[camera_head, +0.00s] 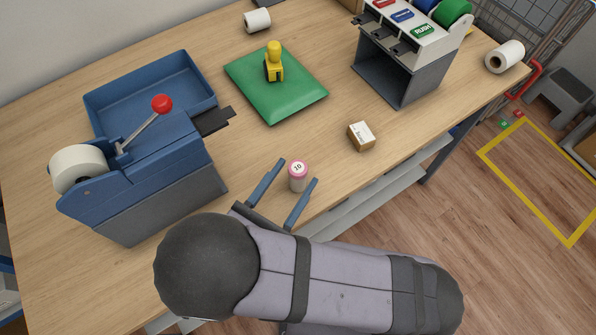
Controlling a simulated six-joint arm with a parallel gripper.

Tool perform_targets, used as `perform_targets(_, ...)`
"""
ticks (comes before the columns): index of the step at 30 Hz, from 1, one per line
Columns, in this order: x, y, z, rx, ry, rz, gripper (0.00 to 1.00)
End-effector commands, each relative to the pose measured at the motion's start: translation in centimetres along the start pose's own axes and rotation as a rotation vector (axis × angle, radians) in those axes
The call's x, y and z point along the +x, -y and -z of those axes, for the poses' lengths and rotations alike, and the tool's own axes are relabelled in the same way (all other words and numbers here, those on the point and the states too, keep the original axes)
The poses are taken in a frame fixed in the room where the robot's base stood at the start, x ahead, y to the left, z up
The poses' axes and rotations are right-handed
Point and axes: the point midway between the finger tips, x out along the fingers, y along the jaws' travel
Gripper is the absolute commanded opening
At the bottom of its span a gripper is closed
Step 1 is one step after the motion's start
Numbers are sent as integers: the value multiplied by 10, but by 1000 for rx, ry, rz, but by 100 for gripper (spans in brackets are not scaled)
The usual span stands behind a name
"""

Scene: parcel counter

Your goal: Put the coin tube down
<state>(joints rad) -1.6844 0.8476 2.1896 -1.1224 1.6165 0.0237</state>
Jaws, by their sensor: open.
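The coin tube (298,177) is a small pale cylinder with a pink top edge and a white cap marked "10". It appears upright near the front edge of the wooden counter. My gripper (291,182) is open, with one blue finger to the left of the tube and the other to its right. A gap shows between the tube and the left finger; the right finger is close to it, and I cannot tell whether they touch. The tube's base is partly hard to make out.
A blue tape dispenser (140,165) with a red-knobbed lever stands left, before a blue tray (150,85). A small box (361,136) lies right of the tube.

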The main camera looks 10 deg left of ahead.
Motion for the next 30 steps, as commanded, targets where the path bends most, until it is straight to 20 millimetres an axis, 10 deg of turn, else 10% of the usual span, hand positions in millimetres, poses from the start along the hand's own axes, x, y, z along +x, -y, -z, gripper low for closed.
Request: perform_targets(30,45,-1,4,-121,-1,-13,52)
